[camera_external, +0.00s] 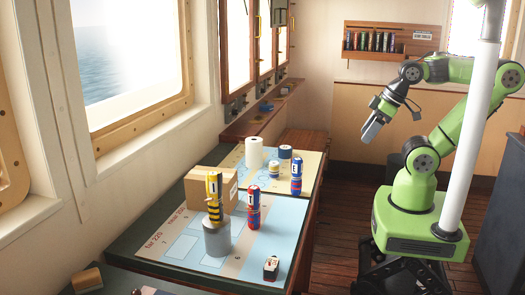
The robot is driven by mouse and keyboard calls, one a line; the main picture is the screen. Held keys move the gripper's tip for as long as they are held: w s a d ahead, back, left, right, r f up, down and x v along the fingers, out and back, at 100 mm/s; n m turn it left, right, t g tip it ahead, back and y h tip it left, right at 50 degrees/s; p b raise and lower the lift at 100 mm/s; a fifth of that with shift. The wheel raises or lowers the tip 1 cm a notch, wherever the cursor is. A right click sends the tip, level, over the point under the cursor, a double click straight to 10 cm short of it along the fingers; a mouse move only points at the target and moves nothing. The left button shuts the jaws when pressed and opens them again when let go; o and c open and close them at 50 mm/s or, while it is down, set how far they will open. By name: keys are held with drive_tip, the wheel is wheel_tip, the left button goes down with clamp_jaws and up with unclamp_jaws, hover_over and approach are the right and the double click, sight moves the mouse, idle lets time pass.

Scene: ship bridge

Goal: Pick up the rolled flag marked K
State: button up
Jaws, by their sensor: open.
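Several rolled flags are in view, but their letters are too small to read, so I cannot tell which is marked K. A yellow-and-black roll (214,197) stands upright on a grey cylinder (217,239) on the table. A red-and-blue roll (253,208) stands just right of it. Another blue-and-red roll (296,174) stands farther back on the table. More rolls (372,41) stand in a wooden wall rack (420,44). My gripper (372,132) is open and empty, raised in the air right of the table, apart from all the rolls.
The chart table (160,262) also holds a cardboard box (182,189), a white paper roll (254,154), small jars (274,169) and a small dark-and-white item (271,268). A white pole (474,120) stands in front of my arm. Wooden floor (345,200) between table and base is clear.

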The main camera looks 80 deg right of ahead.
drive_tip(key=w+f+n+g+y+b, duration=0.2)
drive_tip(key=w+f+n, duration=0.15)
drive_tip(key=w, duration=0.95)
drive_tip(key=n+t+y+b, duration=0.2)
drive_tip(key=n+y, duration=0.3)
drive_tip(key=y, duration=0.1)
approach(276, 163)
drive_tip(key=s+a+r, duration=0.2)
drive_tip(key=s+a, duration=0.1)
drive_tip(key=a, duration=0.1)
drive_tip(key=s+d+f+n+t+y+b, duration=0.1)
drive_tip(key=d+f+t+y, duration=0.15)
drive_tip(key=d, duration=0.65)
drive_tip(key=shift+t, duration=0.35)
drive_tip(key=x, duration=0.5)
drive_tip(key=b+x, duration=0.1)
drive_tip(key=x, duration=0.4)
drive_tip(key=b+x, duration=0.1)
drive_tip(key=x, duration=0.5)
drive_tip(key=shift+s+a+f, duration=0.15)
drive_tip(key=shift+s+f, duration=0.1)
drive_tip(key=shift+f, duration=0.05)
drive_tip(key=shift+c, duration=0.5)
drive_tip(key=c, duration=1)
